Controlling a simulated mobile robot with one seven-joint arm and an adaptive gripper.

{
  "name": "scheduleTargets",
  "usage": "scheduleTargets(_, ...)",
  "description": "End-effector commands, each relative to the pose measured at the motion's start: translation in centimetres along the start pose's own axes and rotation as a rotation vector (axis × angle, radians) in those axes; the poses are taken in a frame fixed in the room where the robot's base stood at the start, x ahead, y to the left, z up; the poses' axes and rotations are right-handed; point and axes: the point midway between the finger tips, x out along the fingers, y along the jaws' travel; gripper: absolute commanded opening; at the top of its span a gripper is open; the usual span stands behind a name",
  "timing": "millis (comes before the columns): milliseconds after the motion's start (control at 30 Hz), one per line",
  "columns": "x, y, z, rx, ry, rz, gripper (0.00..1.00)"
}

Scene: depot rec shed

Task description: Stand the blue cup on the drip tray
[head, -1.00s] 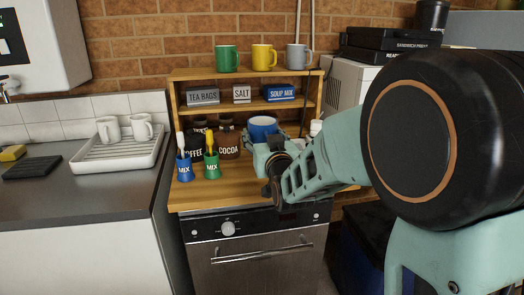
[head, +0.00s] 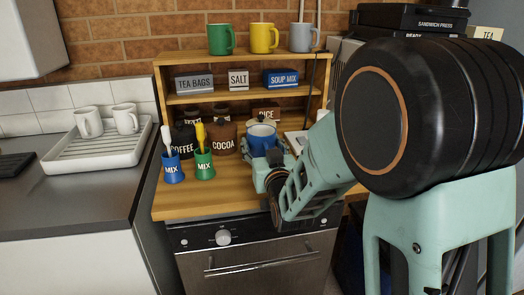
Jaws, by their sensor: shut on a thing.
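The blue cup (head: 261,137) is in the head view, on or just above the wooden worktop at the right of the cocoa jar. My gripper (head: 266,163) is in front of it, and its jaws are shut on the cup. The gripper and wrist hide the cup's lower part, so I cannot tell whether its base touches the wood. The cup looks upright, its pale inside showing at the top. The white ribbed drip tray (head: 97,151) lies on the grey counter at the left, with two white mugs (head: 107,120) standing at its back.
Coffee (head: 183,139) and cocoa (head: 223,138) jars stand left of the cup. A blue MIX pot (head: 173,168) and a green MIX pot (head: 204,164) stand in front of them. A shelf (head: 205,97) overhangs behind. The tray's front is bare.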

Motion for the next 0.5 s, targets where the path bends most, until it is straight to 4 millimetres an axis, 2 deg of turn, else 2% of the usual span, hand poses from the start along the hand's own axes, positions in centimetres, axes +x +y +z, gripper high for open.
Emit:
scheduleTargets(33,-0.35,-0.10,1.66,0.000,-0.003,-0.001,0.20)
scheduleTargets(100,-0.64,-0.14,2.27,0.000,-0.002,-0.001,0.20)
scheduleTargets(500,-0.71,-0.12,2.45,0.000,0.001,0.000,0.20)
